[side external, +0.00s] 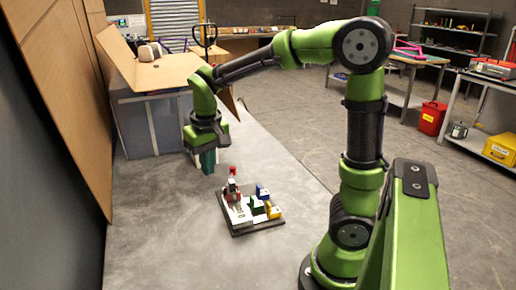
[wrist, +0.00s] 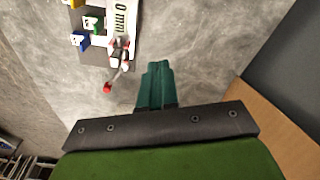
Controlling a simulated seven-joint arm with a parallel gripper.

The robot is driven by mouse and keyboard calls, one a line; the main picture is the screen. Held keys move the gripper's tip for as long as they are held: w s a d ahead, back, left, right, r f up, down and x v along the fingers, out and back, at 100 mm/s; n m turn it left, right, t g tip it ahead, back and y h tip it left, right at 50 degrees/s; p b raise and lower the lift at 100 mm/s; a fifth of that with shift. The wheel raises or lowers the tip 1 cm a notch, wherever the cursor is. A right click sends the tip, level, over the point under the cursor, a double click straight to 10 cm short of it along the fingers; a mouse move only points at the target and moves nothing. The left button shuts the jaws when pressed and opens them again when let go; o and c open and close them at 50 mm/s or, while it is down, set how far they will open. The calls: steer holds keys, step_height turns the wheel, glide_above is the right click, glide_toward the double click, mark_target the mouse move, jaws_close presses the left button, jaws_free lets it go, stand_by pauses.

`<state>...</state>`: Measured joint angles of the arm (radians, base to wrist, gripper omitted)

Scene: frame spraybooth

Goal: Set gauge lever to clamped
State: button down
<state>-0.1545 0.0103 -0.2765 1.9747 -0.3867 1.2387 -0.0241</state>
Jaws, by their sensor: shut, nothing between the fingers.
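The gauge (side external: 237,207) is a flat board with a white plate and small coloured blocks on the grey bench top. In the wrist view, part of the gauge (wrist: 122,22) shows at the top, with "0 mm" printed on it. Its lever has a red knob (side external: 232,170) standing up at the board's far-left end. In the wrist view the red knob (wrist: 107,88) sticks out past the board's edge, toward my gripper. My gripper (wrist: 156,66) is shut and empty, with green fingers. In the side view my gripper (side external: 208,170) hangs beyond and left of the lever, apart from it.
A brown panel (side external: 65,100) leans along the left wall. The bench around the gauge (side external: 160,235) is clear.

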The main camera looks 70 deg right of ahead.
steer(key=w+d+f+g+h, duration=0.2)
steer(key=w+d+f+h, duration=0.1)
steer(key=w+f+h, duration=0.1)
steer(key=w+d+f+g+h, duration=0.2)
steer(key=w+d+f+h, duration=0.1)
steer(key=w+f+h, duration=0.1)
steer(key=w+d+f+g+h, duration=0.3)
steer(key=w+d+f, duration=0.1)
steer(key=f, duration=0.1)
steer(key=shift+w+h, duration=0.1)
steer(key=shift+h, duration=0.3)
steer(key=w+f+h, duration=0.1)
steer(key=w+a+f+h, duration=0.1)
steer(key=h, duration=0.1)
steer(key=f+n+h, duration=0.1)
steer(key=shift+w+a+t, duration=0.3)
steer(key=shift+w+a, duration=0.05)
steer(key=shift+w, duration=0.05)
steer(key=shift+w+a+f+h, duration=0.15)
steer(key=shift+a+f+h, duration=0.1)
steer(key=shift+h, duration=0.15)
steer(key=shift+d, duration=0.15)
steer(key=x, duration=0.9)
steer(key=s+d, duration=0.2)
steer(key=shift+s, duration=0.3)
steer(key=shift+s+d, duration=0.3)
steer(key=shift+s, duration=0.3)
